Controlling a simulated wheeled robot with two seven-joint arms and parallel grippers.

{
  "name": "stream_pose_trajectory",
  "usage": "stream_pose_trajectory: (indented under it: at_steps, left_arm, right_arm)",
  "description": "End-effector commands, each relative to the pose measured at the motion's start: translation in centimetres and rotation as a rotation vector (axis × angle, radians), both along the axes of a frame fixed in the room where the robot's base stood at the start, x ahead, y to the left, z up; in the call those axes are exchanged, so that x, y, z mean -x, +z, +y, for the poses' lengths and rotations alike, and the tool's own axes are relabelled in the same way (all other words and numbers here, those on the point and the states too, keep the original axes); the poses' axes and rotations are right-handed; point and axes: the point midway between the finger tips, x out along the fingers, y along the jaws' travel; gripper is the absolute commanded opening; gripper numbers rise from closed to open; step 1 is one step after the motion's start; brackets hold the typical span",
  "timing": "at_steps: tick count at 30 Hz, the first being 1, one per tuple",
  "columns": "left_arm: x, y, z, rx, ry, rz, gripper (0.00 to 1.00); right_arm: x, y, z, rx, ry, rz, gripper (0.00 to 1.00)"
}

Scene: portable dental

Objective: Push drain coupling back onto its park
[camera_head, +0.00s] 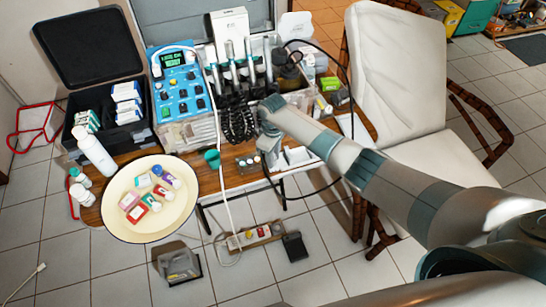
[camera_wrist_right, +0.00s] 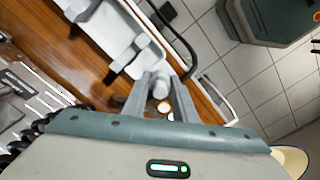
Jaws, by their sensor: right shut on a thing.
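My right gripper (camera_head: 266,143) is at the front edge of the wooden table, beside a white block-shaped holder (camera_head: 292,158). In the right wrist view its two fingers (camera_wrist_right: 162,98) are shut on a small pale grey piece (camera_wrist_right: 160,82), which I take to be the drain coupling. The fingers hide most of this piece. The white holder (camera_wrist_right: 122,45) lies just beyond the fingertips, close to the held piece. I cannot tell whether the piece is seated on anything. My left gripper is not in view.
A blue control unit (camera_head: 182,85) and a rack of handpieces stand behind the gripper. A cream tray (camera_head: 110,215) holds several small boxes. A white chair (camera_head: 395,75) stands at right.

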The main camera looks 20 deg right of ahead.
Motion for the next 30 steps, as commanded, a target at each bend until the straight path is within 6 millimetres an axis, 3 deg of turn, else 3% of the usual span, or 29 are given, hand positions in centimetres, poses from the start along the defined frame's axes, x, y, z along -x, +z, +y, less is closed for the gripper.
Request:
stream_pose_trajectory:
  at_steps: [17,18,20,30]
  left_arm:
    - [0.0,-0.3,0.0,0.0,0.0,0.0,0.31]
    - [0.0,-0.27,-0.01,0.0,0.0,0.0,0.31]
    - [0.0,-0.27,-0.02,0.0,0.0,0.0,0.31]
    - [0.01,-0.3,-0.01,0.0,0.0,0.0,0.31]
  right_arm:
    - [0.09,-0.63,-0.02,0.001,0.0,0.002,0.0]
    - [0.09,-0.6,0.0,0.001,0.0,0.002,0.34]
    - [0.12,-0.62,-0.02,0.001,0.0,0.002,0.47]
    - [0.18,-0.71,-0.11,0.002,-0.001,0.004,0.47]
